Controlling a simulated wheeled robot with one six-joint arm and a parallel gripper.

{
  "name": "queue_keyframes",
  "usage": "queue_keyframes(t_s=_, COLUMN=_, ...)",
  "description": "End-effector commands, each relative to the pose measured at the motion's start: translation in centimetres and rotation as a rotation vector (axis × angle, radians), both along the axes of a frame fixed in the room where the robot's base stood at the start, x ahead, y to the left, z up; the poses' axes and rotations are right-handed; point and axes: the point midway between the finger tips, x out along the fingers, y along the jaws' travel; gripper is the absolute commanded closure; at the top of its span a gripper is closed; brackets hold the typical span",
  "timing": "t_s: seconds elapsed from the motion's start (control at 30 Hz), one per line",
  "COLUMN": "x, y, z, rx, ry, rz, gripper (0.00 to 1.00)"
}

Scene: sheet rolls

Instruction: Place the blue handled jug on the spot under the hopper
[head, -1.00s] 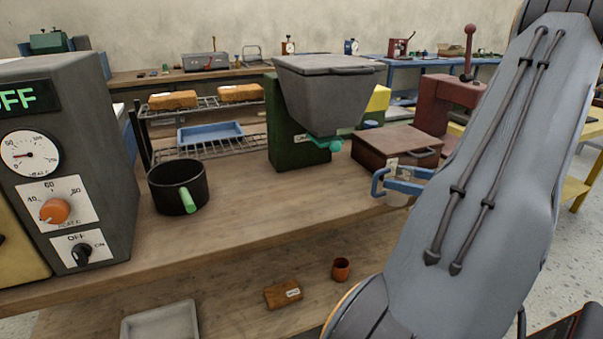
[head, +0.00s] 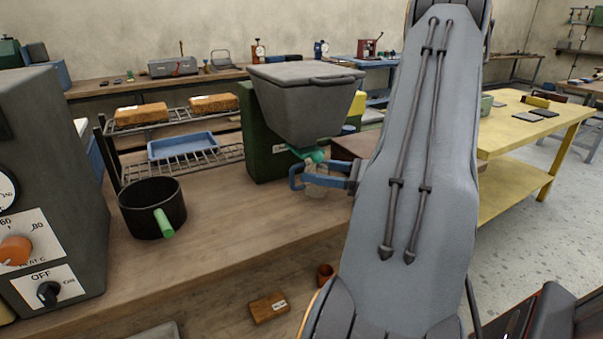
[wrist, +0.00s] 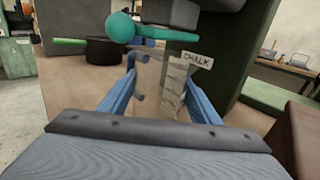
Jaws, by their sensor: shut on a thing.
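The jug is a pale, see-through vessel (head: 316,190). My gripper (head: 301,176), with blue fingers, is shut on it. In the wrist view the jug (wrist: 168,88) is between the two fingers of my gripper (wrist: 160,66), with small blue handle parts on its left side. The grey hopper (head: 305,105) is on a dark green stand (head: 262,140), with a teal outlet (head: 308,154) under it. The jug is upright just below the outlet. The spot is hidden, and I cannot tell whether the jug touches the bench.
A black pot (head: 152,208) with a green handle stands left on the wooden bench (head: 235,215). A wire rack (head: 205,160) holds a blue tray and orange blocks. A brown box (head: 355,146) is close to the right of the jug. A grey control unit (head: 45,170) stands far left.

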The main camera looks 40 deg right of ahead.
Motion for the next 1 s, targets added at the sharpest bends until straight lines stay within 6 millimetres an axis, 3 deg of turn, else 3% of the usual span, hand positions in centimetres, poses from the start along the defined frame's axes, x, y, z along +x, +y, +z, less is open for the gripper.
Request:
queue_keyframes(t_s=0.23, x=1.4, y=0.9, z=0.0, rx=0.001, ry=0.0, rz=0.001, gripper=0.72)
queue_keyframes(t_s=0.4, x=3.8, y=2.5, z=0.0, rx=0.001, ry=0.001, rz=0.004, gripper=0.72)
queue_keyframes(t_s=0.53, x=3.7, y=2.3, z=-1.4, rx=0.003, ry=0.001, rz=-0.002, gripper=0.72)
queue_keyframes(t_s=0.9, x=3.7, y=2.2, z=-1.9, rx=0.001, ry=0.001, rz=-0.001, gripper=0.72)
queue_keyframes(t_s=0.93, x=3.7, y=2.2, z=-1.9, rx=0.001, ry=0.001, rz=-0.001, gripper=0.42)
queue_keyframes(t_s=1.0, x=3.7, y=2.2, z=-1.9, rx=0.001, ry=0.001, rz=-0.001, gripper=0.3)
